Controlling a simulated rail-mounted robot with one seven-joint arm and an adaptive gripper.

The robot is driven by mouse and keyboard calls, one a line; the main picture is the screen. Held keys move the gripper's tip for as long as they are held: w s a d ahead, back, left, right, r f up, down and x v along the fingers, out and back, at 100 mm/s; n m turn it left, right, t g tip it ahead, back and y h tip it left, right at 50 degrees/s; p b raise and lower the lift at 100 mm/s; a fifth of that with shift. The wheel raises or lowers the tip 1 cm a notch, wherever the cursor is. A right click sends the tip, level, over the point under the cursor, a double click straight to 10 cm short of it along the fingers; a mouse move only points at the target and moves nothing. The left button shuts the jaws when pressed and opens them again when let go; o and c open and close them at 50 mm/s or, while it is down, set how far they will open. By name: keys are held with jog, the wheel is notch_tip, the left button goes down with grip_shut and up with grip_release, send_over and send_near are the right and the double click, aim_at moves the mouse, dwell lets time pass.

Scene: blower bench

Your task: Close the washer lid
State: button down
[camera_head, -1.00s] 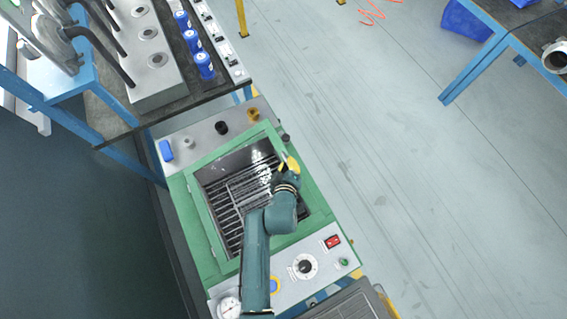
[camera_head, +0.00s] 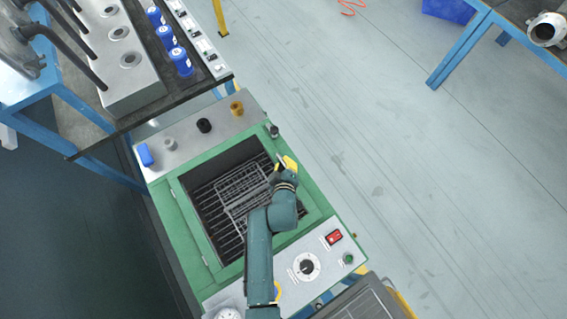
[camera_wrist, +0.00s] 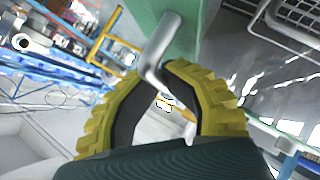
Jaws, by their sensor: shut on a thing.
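The green washer (camera_head: 160,204) stands below the middle of the head view. Its square opening shows dark wire racks (camera_head: 232,199) inside. My gripper (camera_head: 284,166) is over the right side of the washer's green frame, near the far right corner. In the wrist view, the yellow fingers of my gripper (camera_wrist: 157,76) are shut on a bent grey metal handle (camera_wrist: 163,48). The handle joins a green panel (camera_wrist: 182,28), which seems to be the lid's edge. My arm covers part of the opening and the near frame, so the lid's exact angle is unclear.
A control panel with a red switch (camera_head: 334,237) and a dial (camera_head: 305,266) lies at the near side. Knobs, one black (camera_head: 204,125), stand on the far ledge. A bench with blue canisters (camera_head: 180,62) is behind. The floor (camera_head: 400,170) at right is clear.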

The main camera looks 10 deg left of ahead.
jog(key=c, duration=1.1)
grip_release()
jog(key=shift+s+d+f, duration=0.2)
jog(key=shift+d+f, duration=0.05)
jog(key=shift+f, duration=0.3)
jog(key=shift+s, duration=0.1)
jog(key=v, duration=1.2)
jog(key=shift+w+r, duration=0.25)
jog(key=shift+r, duration=0.15)
jog(key=shift+w, duration=0.1)
